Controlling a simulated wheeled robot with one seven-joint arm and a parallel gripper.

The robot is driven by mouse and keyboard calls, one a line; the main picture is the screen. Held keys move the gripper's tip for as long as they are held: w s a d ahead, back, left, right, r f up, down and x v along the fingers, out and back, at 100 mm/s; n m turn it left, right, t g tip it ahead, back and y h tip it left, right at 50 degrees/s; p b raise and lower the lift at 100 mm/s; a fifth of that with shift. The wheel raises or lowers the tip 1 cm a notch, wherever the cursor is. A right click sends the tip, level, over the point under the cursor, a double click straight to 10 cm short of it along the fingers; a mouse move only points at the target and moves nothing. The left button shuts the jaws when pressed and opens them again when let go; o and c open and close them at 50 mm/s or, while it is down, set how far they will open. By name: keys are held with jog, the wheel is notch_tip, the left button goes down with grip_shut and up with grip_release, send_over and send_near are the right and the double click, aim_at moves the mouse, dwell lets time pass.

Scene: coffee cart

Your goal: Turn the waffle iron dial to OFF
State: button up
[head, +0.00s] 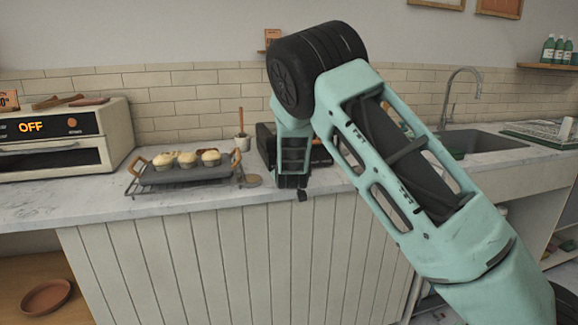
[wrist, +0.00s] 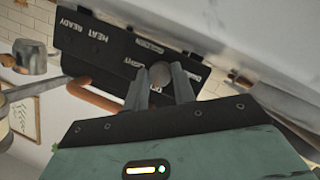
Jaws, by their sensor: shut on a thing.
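The dark waffle iron (head: 264,143) stands on the counter, mostly hidden behind my arm in the head view. Its black control panel (wrist: 97,57) shows in the wrist view, tilted, with "HEAT READY" lettering and smaller labels near the dial. The round grey dial (wrist: 160,73) sits between my two fingertips. My gripper (wrist: 161,88) is shut on the dial. In the head view my gripper (head: 298,188) points down at the iron's front, and the dial is hidden there. The dial's pointer and the setting it is at cannot be read.
An oven (head: 62,148) with a lit "OFF" display stands further left. A sink (head: 470,139) with a faucet is at right. The counter front edge (head: 150,207) is clear.

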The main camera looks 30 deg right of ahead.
jog(key=o, duration=1)
jog(key=shift+s, duration=0.1)
jog(key=v, duration=1.7)
jog(key=shift+s, duration=0.15)
